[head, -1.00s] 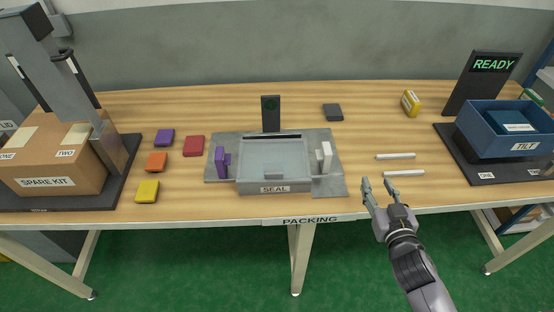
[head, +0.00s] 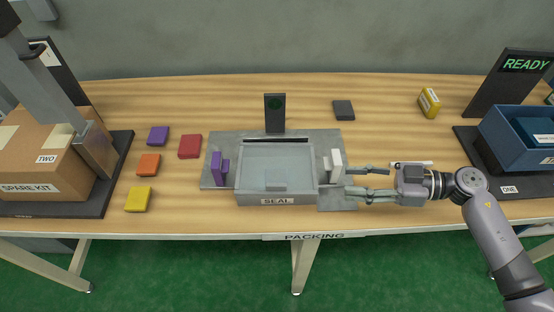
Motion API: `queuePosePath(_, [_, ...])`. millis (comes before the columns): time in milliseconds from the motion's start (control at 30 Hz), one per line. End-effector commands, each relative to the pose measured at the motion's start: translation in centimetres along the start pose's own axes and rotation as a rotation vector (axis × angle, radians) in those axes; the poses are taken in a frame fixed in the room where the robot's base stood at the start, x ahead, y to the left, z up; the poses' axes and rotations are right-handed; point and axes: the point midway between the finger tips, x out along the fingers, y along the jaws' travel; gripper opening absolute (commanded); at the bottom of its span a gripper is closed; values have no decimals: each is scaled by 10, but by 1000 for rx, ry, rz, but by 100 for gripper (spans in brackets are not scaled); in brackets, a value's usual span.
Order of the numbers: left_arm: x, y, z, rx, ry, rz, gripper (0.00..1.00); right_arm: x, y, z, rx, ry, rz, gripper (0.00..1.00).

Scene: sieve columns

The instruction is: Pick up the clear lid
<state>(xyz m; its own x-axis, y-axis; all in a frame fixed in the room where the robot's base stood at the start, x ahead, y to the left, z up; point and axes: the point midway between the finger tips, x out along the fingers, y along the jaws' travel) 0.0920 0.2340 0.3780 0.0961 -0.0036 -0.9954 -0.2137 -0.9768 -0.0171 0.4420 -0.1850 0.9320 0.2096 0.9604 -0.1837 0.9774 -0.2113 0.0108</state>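A clear, see-through panel (head: 265,160), which looks like the lid, covers the grey box labelled SEAL (head: 230,199). A grey block shows beneath it near the front. It sits between a purple post and a white post (head: 337,163). My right gripper (head: 350,180) is just right of the box, level with its right side, fingers pointing left. The fingers are apart, with nothing held between them. The fingertips are close to the white post; I cannot tell if they touch it.
Purple, red, orange and yellow blocks (head: 190,146) lie left of the station. A dark display (head: 274,112) stands behind the box. A blue bin (head: 505,143) is at the far right, a cardboard box (head: 45,165) at the far left.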

Motion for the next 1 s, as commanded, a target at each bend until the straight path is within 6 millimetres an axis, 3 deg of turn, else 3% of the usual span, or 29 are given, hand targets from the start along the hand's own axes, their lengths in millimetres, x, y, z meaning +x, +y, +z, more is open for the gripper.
queuePosePath(167, [-5, 2, 1, -1, -2, 2, 0, 16, -3, 1, 11, -15, -22, 39])
queuePosePath(600, [-22, 2, 6, -2, -12, 3, 0, 106, -5, 3, 11, -12, -19, 39])
queuePosePath(867, [-24, 1, 5, -2, -10, 2, 0, 125, -5, 6, 12, -13, -18, 39])
queuePosePath(1000, [-28, 1, 3, -2, -8, 1, 0, 143, -5, 11, 13, -11, -19, 39])
